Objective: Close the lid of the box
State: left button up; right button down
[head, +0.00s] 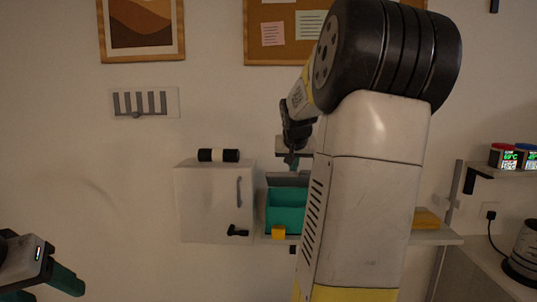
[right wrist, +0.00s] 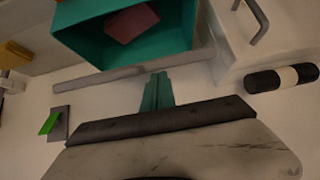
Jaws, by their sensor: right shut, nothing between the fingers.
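The box (head: 285,222) is an open teal box on the shelf, just right of the white cabinet. Its grey lid (head: 288,180) stands raised at the back of the opening. In the right wrist view the teal box (right wrist: 85,36) shows its open top, with a pink block (right wrist: 132,23) inside. My right gripper (head: 293,163) is above and behind the lid, close to the wall. Its teal fingers (right wrist: 158,88) are together and empty; I cannot tell whether they touch the lid. My left gripper (head: 42,289) is low at the left edge, fingers apart, far from the box.
The white cabinet (head: 208,208) stands left of the box, with a black-and-white roll (head: 218,155) on top. A yellow block (head: 278,232) is at the box's front. My right arm hides much of the shelf (head: 440,237) to the right.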

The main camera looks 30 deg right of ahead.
jog(key=s+a+f, duration=0.2)
jog(key=s+f, duration=0.2)
jog(key=f, duration=0.5)
jog(key=shift+a, duration=0.15)
dwell(0.4)
